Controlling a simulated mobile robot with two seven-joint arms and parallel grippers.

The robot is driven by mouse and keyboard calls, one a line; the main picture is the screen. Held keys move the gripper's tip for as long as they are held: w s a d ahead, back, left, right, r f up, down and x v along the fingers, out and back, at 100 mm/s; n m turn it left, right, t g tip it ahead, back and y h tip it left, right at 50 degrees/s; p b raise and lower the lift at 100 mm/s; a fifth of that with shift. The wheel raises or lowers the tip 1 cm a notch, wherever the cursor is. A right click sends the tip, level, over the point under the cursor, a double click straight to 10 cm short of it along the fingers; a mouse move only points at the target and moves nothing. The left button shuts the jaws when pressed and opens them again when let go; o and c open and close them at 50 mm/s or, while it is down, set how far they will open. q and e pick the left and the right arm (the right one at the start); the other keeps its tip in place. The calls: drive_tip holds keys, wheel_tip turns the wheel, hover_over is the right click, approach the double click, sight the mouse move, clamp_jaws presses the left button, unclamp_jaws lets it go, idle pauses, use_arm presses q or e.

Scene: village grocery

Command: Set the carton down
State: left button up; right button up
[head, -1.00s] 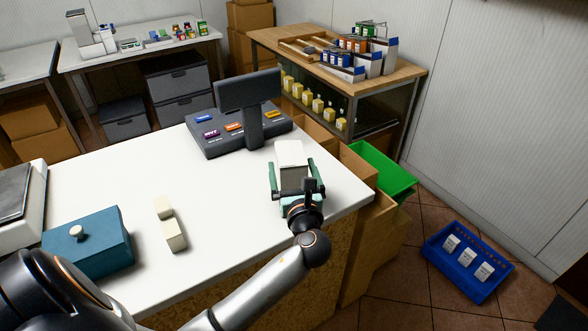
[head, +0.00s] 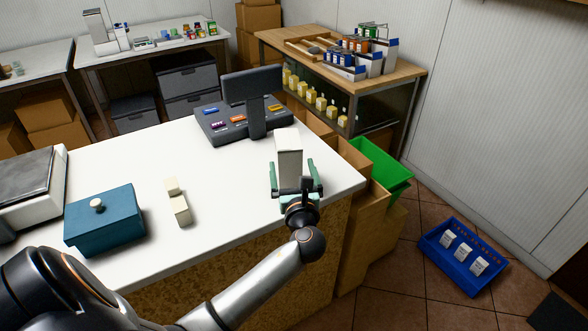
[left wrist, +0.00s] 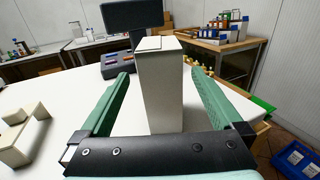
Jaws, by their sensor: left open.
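A white carton (head: 289,153) stands upright on the white counter (head: 225,165), near its right end. It also shows in the left wrist view (left wrist: 160,90). My left gripper (head: 292,178) is open around the carton's near side. In the left wrist view its green fingers (left wrist: 160,95) stand on both sides of the carton, with a gap on each side. The carton's foot is partly hidden by the gripper's dark palm. My right gripper does not show.
A dark cash register (head: 238,120) stands behind the carton. A cream block-shaped object (head: 179,205) and a blue box with a knob (head: 104,222) are on the left of the counter. A green crate (head: 385,172) and a blue crate (head: 462,275) are off to the right.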

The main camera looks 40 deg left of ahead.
use_arm(q)
drive_tip(key=shift+s+d, duration=0.2)
drive_tip(key=shift+s, duration=0.1)
drive_tip(key=s+d+f+n+g+h, duration=0.1)
drive_tip(key=s+d+f+n+h, duration=0.45)
drive_tip(key=f, duration=0.35)
drive_tip(key=s+d+f+n+g+h, duration=0.1)
drive_tip(key=s+d+f+n+h, duration=0.4)
drive_tip(key=f, duration=0.4)
drive_tip(key=s+d+f+n+h, duration=0.2)
drive_tip(key=s+d+f+n, duration=0.1)
drive_tip(key=s+n, duration=0.3)
drive_tip(key=s+d+f+n+g+h, duration=0.1)
drive_tip(key=s+d+f+n+h, duration=0.1)
drive_tip(key=s+d+f+n, duration=0.2)
drive_tip(key=s+d+n, duration=0.1)
drive_tip(key=s+n, duration=0.2)
drive_tip(key=n, duration=0.1)
drive_tip(key=shift+s+d+n+g, duration=0.15)
drive_tip(key=shift+d+n+g, duration=0.15)
drive_tip(key=shift+d+n, duration=0.1)
drive_tip(key=shift+f+h, duration=0.1)
drive_tip(key=shift+h, duration=0.15)
